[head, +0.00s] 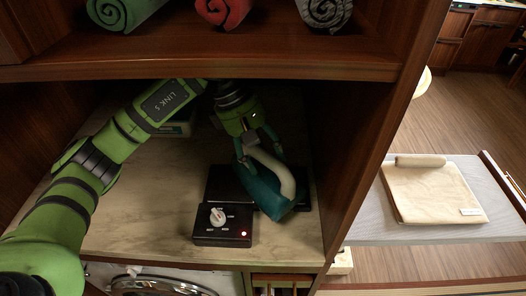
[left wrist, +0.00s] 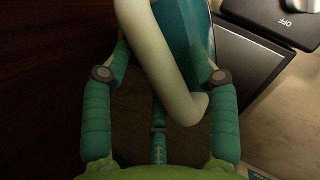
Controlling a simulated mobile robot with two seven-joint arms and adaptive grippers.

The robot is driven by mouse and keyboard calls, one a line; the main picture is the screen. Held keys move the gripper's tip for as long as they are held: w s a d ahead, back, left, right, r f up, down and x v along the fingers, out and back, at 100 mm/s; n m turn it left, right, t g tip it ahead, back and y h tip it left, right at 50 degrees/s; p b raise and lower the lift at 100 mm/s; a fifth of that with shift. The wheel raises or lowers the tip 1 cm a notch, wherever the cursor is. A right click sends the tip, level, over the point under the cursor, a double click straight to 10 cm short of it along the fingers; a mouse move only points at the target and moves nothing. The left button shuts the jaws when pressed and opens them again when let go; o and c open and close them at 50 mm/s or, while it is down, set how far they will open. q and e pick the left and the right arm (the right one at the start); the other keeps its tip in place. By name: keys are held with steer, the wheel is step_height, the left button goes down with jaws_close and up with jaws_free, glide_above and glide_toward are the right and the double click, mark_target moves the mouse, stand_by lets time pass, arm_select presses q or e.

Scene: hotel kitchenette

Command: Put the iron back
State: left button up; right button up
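The iron (head: 270,196) has a teal body and a thick cream handle. In the head view it is at the right of the black base (head: 222,187) in the cabinet compartment; whether it rests fully on it I cannot tell. My left gripper (head: 259,158) reaches down over the iron with its fingers on either side of the handle. In the left wrist view the handle (left wrist: 165,65) passes between the spread fingers (left wrist: 160,68), with gaps visible beside it. The teal body (left wrist: 192,30) is partly hidden behind the handle. My right gripper is out of view.
A black control box (head: 222,236) with a white knob and lit red light sits in front of the base. Rolled towels (head: 222,10) lie on the shelf above. The cabinet's right wall (head: 352,150) is close to the iron.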

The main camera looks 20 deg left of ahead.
arm_select(q)
steer(key=shift+r, duration=0.1)
steer(key=shift+r, duration=0.15)
steer(key=b+v, duration=0.1)
steer(key=v, duration=0.1)
steer(key=shift+w+a+r, duration=0.1)
steer(key=shift+a+r, duration=0.15)
steer(key=shift+r, duration=0.05)
steer(key=a+b, duration=0.4)
steer(key=a, duration=0.8)
steer(key=shift+w, duration=0.3)
